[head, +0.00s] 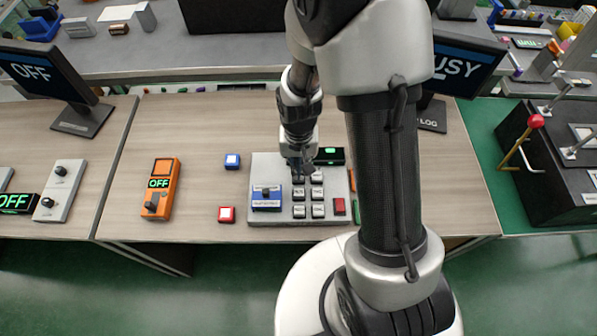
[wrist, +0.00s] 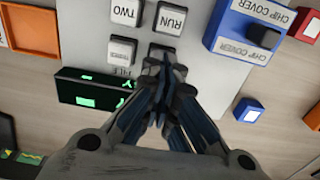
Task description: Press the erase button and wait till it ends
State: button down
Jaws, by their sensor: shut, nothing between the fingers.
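A grey key panel (head: 282,217) lies on the wooden bench, with small white keys in rows. My gripper (head: 297,170) is shut and empty, its tips at the top left key of the panel. In the wrist view my gripper (wrist: 163,62) points at a key that it mostly hides, so I cannot read its label or tell whether it is pressed. I cannot make out an erase label. A monitor (head: 468,62) shows "USY", its left part hidden by my arm.
A blue chip cover (head: 266,203) sits left on the panel; a black green-lit display (head: 329,155) stands behind the keys. A red key (head: 340,206) is at the right.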

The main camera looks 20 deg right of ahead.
jog(key=shift+r+p, duration=2.15)
jog(key=shift+r, duration=0.75)
jog(key=s+r+n+t, duration=0.1)
jog(key=s+r+t, duration=0.15)
jog(key=r, duration=1.25)
jog(key=s+r+n+t, duration=0.2)
jog(key=s+r, duration=0.9)
jog(key=s, duration=0.1)
jog(key=shift+s+r+n, duration=0.3)
jog(key=shift+r, duration=0.05)
